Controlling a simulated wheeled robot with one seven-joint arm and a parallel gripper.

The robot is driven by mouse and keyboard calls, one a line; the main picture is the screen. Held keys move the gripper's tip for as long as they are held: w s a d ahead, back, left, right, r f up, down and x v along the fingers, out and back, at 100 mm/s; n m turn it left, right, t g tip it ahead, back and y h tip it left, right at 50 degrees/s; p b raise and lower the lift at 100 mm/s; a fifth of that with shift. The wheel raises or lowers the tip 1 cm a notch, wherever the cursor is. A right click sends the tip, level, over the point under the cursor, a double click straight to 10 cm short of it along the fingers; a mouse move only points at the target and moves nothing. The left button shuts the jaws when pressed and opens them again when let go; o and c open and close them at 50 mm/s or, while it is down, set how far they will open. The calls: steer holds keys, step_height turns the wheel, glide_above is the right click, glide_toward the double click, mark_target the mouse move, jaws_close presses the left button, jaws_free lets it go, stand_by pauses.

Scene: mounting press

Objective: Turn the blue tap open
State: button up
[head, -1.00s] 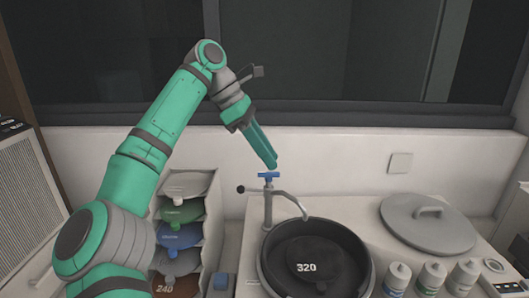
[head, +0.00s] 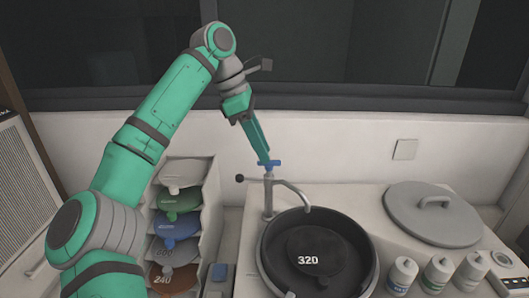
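The blue tap (head: 272,163) is a small cross-handle on top of a grey faucet (head: 268,198), whose spout curves over a black round basin (head: 355,250). My gripper (head: 265,158) reaches down from above with its green fingers right at the blue handle. The fingertips overlap the handle's left part in the head view. Whether they touch it, and how far apart the fingers are, I cannot tell. Part of the handle is hidden behind the fingers.
A dark disc marked 320 (head: 312,250) lies in the basin. A grey lid (head: 432,220) rests to the right, with several white bottles (head: 438,272) in front. A rack of coloured discs (head: 183,202) stands left of the faucet. A black-knobbed lever (head: 240,178) sticks out left of the faucet.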

steer(key=shift+x, duration=0.9)
jaws_close()
